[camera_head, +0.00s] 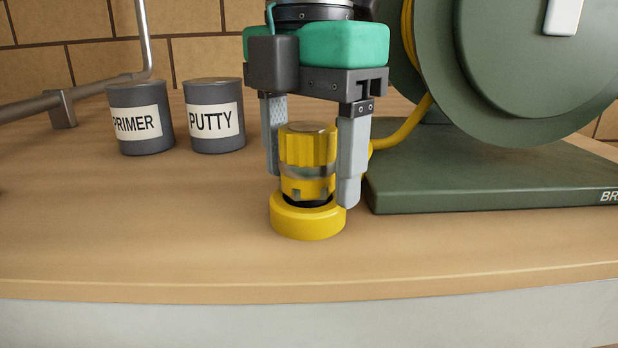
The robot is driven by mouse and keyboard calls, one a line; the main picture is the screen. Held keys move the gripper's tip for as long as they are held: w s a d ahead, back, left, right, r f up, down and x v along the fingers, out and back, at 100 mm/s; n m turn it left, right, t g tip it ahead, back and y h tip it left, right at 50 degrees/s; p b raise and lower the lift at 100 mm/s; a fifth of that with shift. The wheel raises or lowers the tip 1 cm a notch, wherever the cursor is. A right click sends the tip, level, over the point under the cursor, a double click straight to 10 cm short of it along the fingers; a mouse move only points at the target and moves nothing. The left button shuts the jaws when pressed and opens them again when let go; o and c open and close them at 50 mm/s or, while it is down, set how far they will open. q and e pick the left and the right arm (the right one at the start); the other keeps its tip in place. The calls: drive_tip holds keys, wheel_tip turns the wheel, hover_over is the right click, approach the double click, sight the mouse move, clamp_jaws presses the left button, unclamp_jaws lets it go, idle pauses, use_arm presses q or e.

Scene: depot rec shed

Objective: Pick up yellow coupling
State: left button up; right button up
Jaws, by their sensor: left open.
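The yellow coupling (307,160) stands upright on the wooden bench top, with a ribbed upper part, a grey band and a wide yellow ring (308,220) at its base. My left gripper (314,187) points down from above with one finger on each side of the coupling's upper part. The fingers are open; a gap shows on the right side, and whether the left finger touches cannot be told. The fingertips are just above the base ring. My right gripper is not in view.
A green reel (535,75) on a green base plate (480,182) stands close on the right, with a yellow hose (405,132) behind the gripper. PRIMER (140,118) and PUTTY (214,116) cans stand at back left. The bench (150,240) is clear in front.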

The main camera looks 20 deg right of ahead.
use_arm(q)
drive_tip(key=c, duration=1.1)
drive_tip(key=shift+r, duration=0.1)
drive_tip(key=shift+w+r+b, duration=0.1)
drive_tip(key=shift+r+b, duration=0.4)
drive_tip(key=shift+r, duration=0.3)
wheel_tip(320, 180, up, 9)
drive_tip(key=shift+f+b, duration=0.1)
drive_tip(key=shift+b, duration=0.8)
drive_tip(key=shift+r+p, duration=1.4)
drive_tip(key=shift+r, duration=2.35)
